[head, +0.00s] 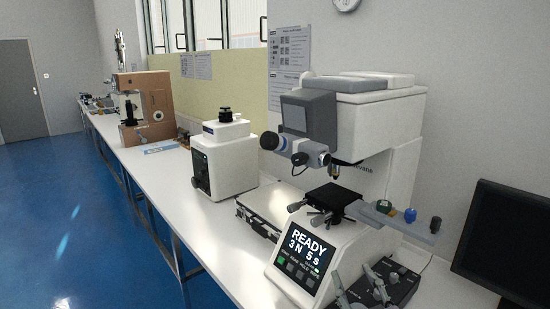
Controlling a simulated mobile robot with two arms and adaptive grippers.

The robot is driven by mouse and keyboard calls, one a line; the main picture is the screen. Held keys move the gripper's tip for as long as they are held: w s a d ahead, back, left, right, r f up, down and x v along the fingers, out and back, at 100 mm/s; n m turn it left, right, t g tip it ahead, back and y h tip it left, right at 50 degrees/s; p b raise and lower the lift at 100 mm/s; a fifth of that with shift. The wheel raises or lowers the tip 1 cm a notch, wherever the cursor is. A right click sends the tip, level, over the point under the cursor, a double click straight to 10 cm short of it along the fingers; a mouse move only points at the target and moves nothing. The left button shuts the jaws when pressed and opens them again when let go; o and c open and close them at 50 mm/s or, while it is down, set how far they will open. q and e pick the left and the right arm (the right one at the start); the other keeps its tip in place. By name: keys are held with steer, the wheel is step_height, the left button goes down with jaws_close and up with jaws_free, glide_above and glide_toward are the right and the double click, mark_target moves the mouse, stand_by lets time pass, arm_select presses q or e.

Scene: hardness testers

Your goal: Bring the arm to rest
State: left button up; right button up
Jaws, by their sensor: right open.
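My right gripper (357,281) shows at the bottom edge, right of centre, with its two grey fingers apart and nothing seen between them. Only its front end is in the frame. It appears in front of the right part of the white hardness tester (375,125), near a dark control box (402,284). I cannot tell whether it touches either. The tester's screen (300,249) reads "READY 3 N 5 s". My left gripper is not in view.
A long white bench (163,171) runs along the wall. A smaller white instrument (223,158) and a brown machine (145,107) stand farther back. A dark monitor (505,240) is at the right edge. Blue floor (60,210) lies open at the left.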

steer(key=s+d+f+m+g+h, duration=0.15)
steer(key=s+f+g, duration=0.3)
steer(key=f, duration=0.45)
steer(key=s+d+f+m+g+h, duration=0.1)
steer(key=s+d+f+g, duration=0.2)
steer(key=s+f, duration=0.35)
steer(key=s+f+g, duration=0.7)
steer(key=s+f, duration=0.4)
steer(key=s, duration=0.3)
step_height(320, 180, down, 26)
steer(key=s+r+g, duration=0.1)
steer(key=s, duration=0.1)
steer(key=s+d+f, duration=0.1)
steer(key=s+f, duration=0.7)
steer(key=f, duration=0.1)
steer(key=s+d+f+g, duration=0.1)
steer(key=s+d+f, duration=0.1)
steer(key=s+f, duration=0.6)
steer(key=shift+s+d+f, duration=0.25)
steer(key=shift+s+f, duration=0.1)
steer(key=shift+s, duration=0.2)
steer(key=shift+g, duration=0.25)
